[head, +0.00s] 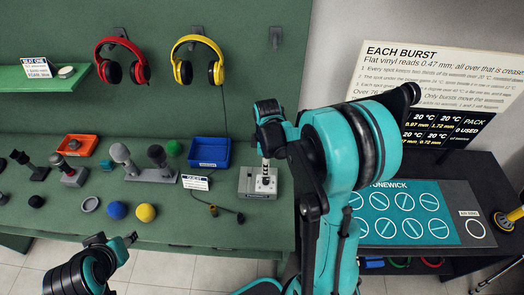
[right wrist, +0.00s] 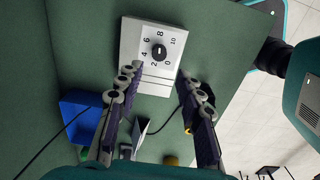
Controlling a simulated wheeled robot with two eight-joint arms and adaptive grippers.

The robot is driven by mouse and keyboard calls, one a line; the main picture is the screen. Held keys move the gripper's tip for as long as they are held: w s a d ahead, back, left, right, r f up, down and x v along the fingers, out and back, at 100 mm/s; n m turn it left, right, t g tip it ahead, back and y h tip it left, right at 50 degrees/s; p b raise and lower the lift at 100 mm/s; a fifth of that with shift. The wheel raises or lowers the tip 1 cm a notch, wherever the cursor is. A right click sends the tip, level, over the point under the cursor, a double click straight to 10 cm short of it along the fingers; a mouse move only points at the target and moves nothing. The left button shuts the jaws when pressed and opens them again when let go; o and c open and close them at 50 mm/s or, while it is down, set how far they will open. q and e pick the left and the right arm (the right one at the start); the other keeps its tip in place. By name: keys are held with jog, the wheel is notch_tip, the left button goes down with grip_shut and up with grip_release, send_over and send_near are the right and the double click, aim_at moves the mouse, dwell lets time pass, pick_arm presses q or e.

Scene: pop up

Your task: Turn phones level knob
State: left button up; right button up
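The level knob (right wrist: 159,52) is a round black dial on a pale box (right wrist: 148,88), with printed numbers from 0 to 10 around it. Its pointer setting is too small to read surely. In the head view the right gripper (head: 265,165) points down over the box. My left gripper (head: 113,239) is open and empty at the front edge.
Red headphones (head: 122,60) and yellow headphones (head: 198,60) hang on the back panel; a cable hangs below the yellow pair. A blue bin (head: 210,152), a small card (head: 195,183), microphones (head: 122,156) and coloured balls (head: 146,213) stand left of the box.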

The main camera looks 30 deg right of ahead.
aim_at(266, 179)
notch_tip(266, 179, down, 10)
jog(key=b, duration=0.7)
jog(key=shift+r, duration=0.25)
jog(key=shift+r+p, duration=0.3)
jog(key=c, duration=0.7)
jog(key=shift+o, duration=0.2)
